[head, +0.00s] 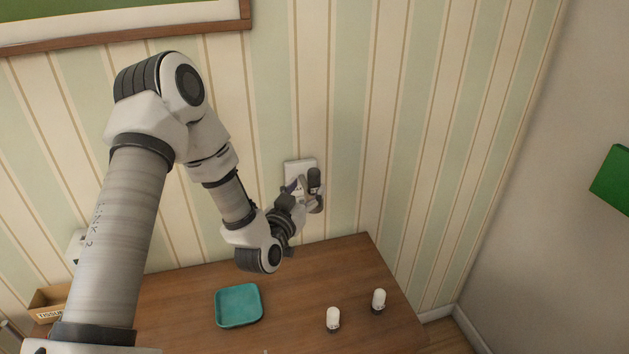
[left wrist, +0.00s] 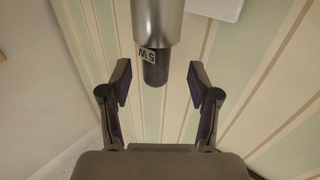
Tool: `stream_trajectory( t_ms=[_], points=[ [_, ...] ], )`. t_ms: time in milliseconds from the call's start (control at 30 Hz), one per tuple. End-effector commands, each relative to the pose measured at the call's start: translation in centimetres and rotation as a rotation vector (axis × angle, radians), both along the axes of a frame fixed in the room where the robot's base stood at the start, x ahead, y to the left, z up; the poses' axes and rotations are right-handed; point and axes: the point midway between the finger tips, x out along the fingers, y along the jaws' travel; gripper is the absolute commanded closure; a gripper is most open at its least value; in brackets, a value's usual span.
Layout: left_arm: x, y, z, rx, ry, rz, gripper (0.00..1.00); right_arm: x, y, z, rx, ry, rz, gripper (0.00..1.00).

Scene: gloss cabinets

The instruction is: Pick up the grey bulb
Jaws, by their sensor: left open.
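The grey bulb (left wrist: 155,66) is dark, carries a pale "5 W" label and sits in a silver socket (left wrist: 158,20). In the head view the grey bulb (head: 315,180) shows at the wall fixture (head: 293,168), partly behind my gripper. My left gripper (head: 304,190) is at the fixture. In the left wrist view its fingers (left wrist: 160,82) are spread on both sides of the bulb, with a visible gap on each side. It holds nothing. My right gripper is not in view.
On the wooden table (head: 290,320) below are a teal tray (head: 238,322) and two white bulbs with dark bases (head: 333,318) (head: 378,300). The striped wall (head: 400,130) is close behind the gripper. A green box (head: 612,180) is at the right.

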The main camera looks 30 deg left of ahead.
Motion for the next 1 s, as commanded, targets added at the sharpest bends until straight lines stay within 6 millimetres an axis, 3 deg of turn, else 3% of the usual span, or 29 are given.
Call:
stream_trajectory(
  t_ms=[67, 200, 433, 467, 600, 1000],
  points=[
    [1.6, -0.2, 1.0, 0.006, 0.002, -0.003, 0.38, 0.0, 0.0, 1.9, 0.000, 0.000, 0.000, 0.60],
    [3.6, 0.2, 0.6, 0.001, 0.002, -0.001, 0.38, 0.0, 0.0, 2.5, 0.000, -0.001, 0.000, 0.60],
    [4.0, 0.2, 0.2, -0.002, 0.004, -0.001, 0.38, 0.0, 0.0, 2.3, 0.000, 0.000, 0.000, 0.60],
    [4.0, 0.2, 0.2, -0.002, 0.004, -0.001, 0.45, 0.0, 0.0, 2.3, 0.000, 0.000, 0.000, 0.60],
    [4.0, 0.2, 0.2, -0.002, 0.004, -0.001, 0.95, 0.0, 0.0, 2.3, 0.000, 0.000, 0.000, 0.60],
    [4.0, 0.2, 0.4, -0.002, 0.003, -0.001, 0.96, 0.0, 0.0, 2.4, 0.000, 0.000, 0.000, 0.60]
  ],
)
